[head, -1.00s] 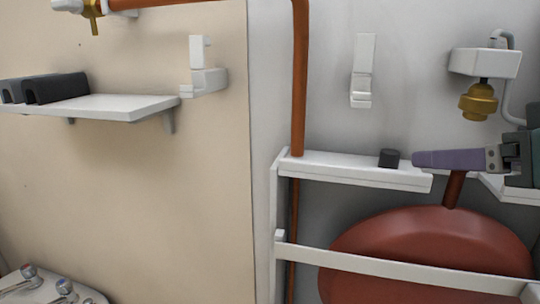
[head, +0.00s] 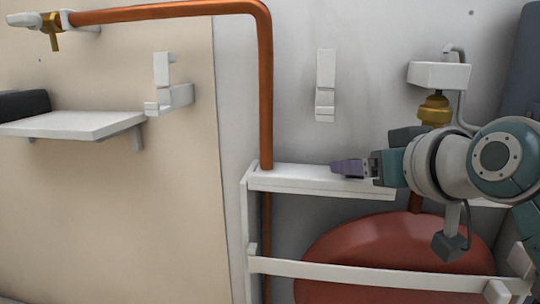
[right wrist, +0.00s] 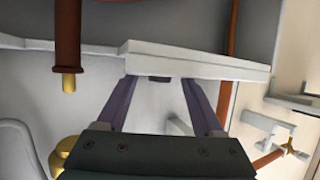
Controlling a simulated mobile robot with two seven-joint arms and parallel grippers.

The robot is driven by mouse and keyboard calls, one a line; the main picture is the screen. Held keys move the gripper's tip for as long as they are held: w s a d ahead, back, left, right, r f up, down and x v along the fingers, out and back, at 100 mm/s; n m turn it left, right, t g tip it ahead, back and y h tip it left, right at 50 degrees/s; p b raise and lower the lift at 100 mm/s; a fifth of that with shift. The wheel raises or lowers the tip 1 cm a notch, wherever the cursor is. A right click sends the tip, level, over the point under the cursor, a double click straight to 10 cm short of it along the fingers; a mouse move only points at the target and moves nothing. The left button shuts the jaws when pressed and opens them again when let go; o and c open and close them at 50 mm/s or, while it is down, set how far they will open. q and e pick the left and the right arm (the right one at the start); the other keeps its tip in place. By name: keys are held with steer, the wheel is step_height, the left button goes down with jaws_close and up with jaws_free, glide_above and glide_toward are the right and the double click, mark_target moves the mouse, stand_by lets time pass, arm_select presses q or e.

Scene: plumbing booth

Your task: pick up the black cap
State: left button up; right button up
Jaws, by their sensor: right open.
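The black cap is hidden in the head view, where my right gripper covers its place on the white ledge (head: 290,180). In the right wrist view, a small dark piece that looks like the cap (right wrist: 158,79) shows at the ledge's edge, between the two purple fingertips. My right gripper (head: 345,168) is open, with its fingers reaching over the ledge from the right. I cannot tell whether a finger touches the cap. My left gripper is not in view.
A copper pipe (head: 265,95) rises from the ledge on the left. A red tank (head: 380,255) sits below, behind a white rail (head: 370,276). A white box with a brass fitting (head: 434,110) hangs above my right arm. A white shelf (head: 75,125) is at the left.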

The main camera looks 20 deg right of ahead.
steer(key=shift+w+f, duration=0.1)
steer(key=shift+w, duration=0.1)
steer(key=shift+c, duration=0.3)
jaws_close()
